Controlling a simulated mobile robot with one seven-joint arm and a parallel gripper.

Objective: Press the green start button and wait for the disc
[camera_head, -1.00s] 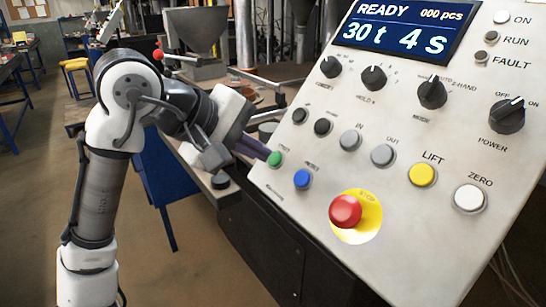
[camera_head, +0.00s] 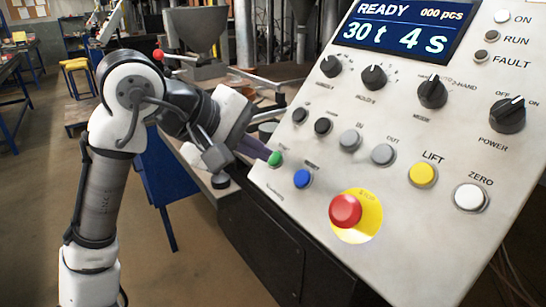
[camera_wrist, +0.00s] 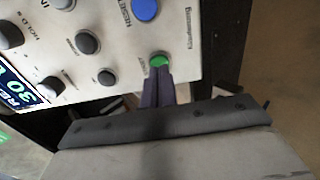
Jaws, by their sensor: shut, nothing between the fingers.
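The green start button (camera_head: 275,159) sits at the lower left of the tilted control panel (camera_head: 400,215). My gripper (camera_head: 266,155) is shut and empty, with its fingertips at the green button. In the wrist view the fingers (camera_wrist: 160,72) reach up to the button's lower edge, and the green top (camera_wrist: 160,60) shows just beyond them. Whether the tips touch or press the button in, I cannot tell. The display (camera_head: 407,28) reads READY, 000 pcs, 30 t and 4 S.
A blue button (camera_head: 302,179) is just right of the green one. A red stop button (camera_head: 345,211) on a yellow disc lies further right. Black knobs, grey buttons, a yellow LIFT button (camera_head: 422,174) and a white ZERO button (camera_head: 470,197) fill the panel.

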